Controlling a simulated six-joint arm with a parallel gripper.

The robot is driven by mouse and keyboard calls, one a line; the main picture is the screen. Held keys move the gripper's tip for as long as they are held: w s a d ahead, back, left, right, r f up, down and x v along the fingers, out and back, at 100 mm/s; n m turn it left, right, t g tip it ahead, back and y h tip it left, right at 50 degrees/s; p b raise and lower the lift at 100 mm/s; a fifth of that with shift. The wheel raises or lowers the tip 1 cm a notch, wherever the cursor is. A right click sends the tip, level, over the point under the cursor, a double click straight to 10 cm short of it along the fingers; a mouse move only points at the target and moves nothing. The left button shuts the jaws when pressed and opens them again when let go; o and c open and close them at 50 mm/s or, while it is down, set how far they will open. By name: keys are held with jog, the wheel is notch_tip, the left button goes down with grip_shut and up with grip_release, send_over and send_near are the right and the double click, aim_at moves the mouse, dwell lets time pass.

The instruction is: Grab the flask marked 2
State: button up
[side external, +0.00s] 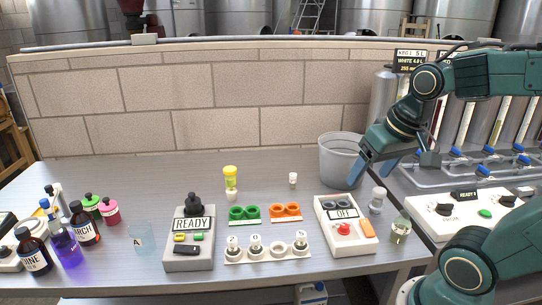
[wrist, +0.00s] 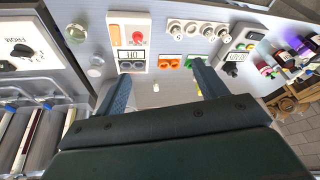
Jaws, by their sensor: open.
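A small clear flask with pale greenish liquid (side external: 400,231) stands at the bench's right front, beside the OFF box. It has a small mark that I cannot read. In the wrist view a round greenish vessel top (wrist: 76,33) at upper left looks like the same flask. A white rack (side external: 265,257) holds several small white-topped pieces with marks too small to read surely. My gripper (side external: 373,168) is open and empty, raised above the bench near the grey bucket, behind and left of the flask. Its two blue fingers are apart in the wrist view (wrist: 160,76).
A grey bucket (side external: 338,160) stands beside my gripper. A small capped bottle (side external: 377,201) stands between it and the flask. The OFF box (side external: 345,240) is left of the flask; a knobbed panel (side external: 462,214) is right. Bottles and a beaker (side external: 142,239) stand left.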

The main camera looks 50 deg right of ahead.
jog(key=d+f+m+g, duration=0.3)
jog(key=d+f+m, duration=0.2)
jog(key=d+m, duration=0.55)
jog(key=m+g+y, duration=0.1)
jog(key=m, duration=0.4)
send_over(402, 222)
jog(key=d, duration=0.2)
notch_tip(402, 222, down, 5)
jog(key=shift+a+f, duration=0.2)
jog(key=shift+f, duration=0.1)
jog(key=shift+f, duration=4.2)
jog(key=shift+f, duration=0.1)
jog(key=shift+a+f, duration=0.2)
jog(key=shift+f, duration=2.3)
